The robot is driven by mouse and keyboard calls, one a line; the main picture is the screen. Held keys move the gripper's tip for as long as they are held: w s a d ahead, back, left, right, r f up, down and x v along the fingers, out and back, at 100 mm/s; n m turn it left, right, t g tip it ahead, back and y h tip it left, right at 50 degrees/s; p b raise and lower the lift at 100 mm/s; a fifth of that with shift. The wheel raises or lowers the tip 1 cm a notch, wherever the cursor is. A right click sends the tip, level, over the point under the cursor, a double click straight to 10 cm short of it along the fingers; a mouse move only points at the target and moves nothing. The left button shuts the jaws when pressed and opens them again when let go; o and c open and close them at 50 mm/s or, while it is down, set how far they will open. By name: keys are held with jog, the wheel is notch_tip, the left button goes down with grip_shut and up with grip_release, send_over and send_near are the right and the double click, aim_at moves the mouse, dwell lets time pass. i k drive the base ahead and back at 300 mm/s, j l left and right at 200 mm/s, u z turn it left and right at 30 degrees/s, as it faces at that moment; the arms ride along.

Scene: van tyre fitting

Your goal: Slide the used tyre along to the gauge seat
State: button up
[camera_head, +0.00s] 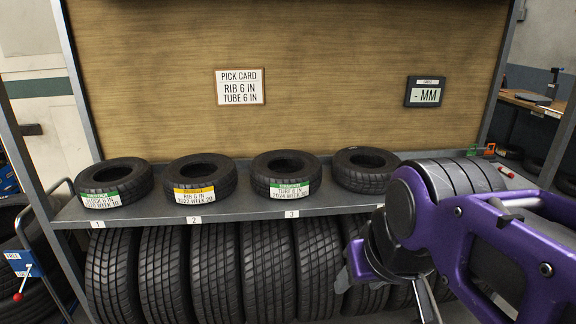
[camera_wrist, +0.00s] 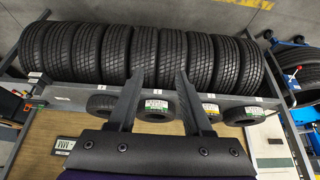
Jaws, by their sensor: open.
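An unlabelled black tyre (camera_head: 366,170) lies flat at the right end of the tyre row on the grey shelf (camera_head: 240,207).
Three labelled tyres stand left of the plain one: green (camera_head: 115,184), yellow (camera_head: 200,180) and green (camera_head: 286,175). A row of upright tyres (camera_head: 190,275) fills the space below. A gauge display (camera_head: 425,92) reading "- MM" and a pick card (camera_head: 240,87) hang on the back board.

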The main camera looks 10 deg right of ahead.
aim_at(359, 169)
jog(key=i+l, duration=0.7)
